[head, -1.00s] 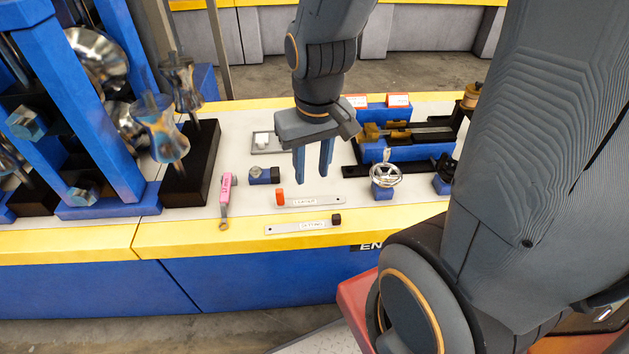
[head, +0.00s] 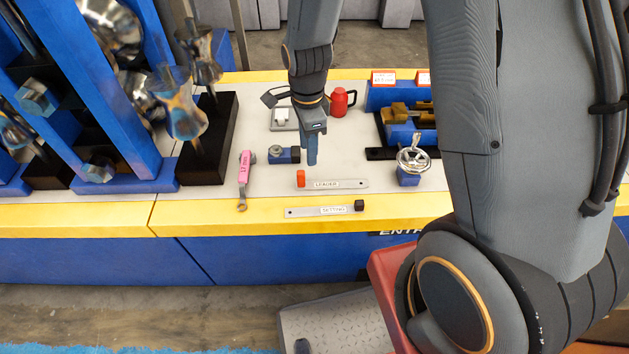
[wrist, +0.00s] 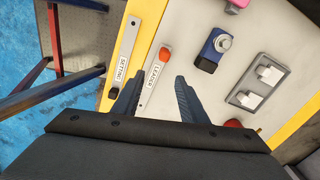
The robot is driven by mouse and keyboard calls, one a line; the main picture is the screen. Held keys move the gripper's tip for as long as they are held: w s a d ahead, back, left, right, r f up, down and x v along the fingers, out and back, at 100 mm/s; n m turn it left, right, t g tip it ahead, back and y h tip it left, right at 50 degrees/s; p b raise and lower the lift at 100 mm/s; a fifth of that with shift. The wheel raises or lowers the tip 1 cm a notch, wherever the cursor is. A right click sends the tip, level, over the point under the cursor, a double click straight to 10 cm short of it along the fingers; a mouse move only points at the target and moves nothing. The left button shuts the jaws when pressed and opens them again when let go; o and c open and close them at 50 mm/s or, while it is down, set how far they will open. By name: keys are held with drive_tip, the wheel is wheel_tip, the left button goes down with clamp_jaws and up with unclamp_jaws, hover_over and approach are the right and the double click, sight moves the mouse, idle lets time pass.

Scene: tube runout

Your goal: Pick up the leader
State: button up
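The leader (head: 345,184) is a flat grey bar with a red end block and a "LEADER" label. It lies on the grey bench top in the head view. In the wrist view the leader (wrist: 148,88) shows between the two fingertips, nearer the left one. My gripper (head: 312,160) is above and just behind the leader near its red end, fingers pointing down. In the wrist view my gripper (wrist: 155,85) is open, with nothing held between its fingers.
A similar bar labelled "SETTING" (head: 318,211) with a black end block lies in front, on the yellow edge. Blue roller stands (head: 120,150) rise at left.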

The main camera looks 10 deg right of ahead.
sight(304, 171)
drive_tip(key=f+m, duration=0.1)
drive_tip(key=a+f+m, duration=0.1)
drive_tip(key=w+f, duration=0.1)
drive_tip(key=shift+a+m, duration=0.25)
drive_tip(key=shift+m, duration=0.15)
drive_tip(key=shift+f, duration=0.25)
drive_tip(key=shift+s+d+f+p, duration=0.15)
drive_tip(key=shift+f+p, duration=0.5)
drive_tip(key=shift+f, duration=0.85)
drive_tip(key=shift+s+d+f+p, duration=0.15)
drive_tip(key=shift+f+p, duration=0.5)
drive_tip(key=shift+f, duration=0.85)
drive_tip(key=shift+w+a+f, duration=0.1)
drive_tip(key=shift+f, duration=0.55)
clamp_jaws()
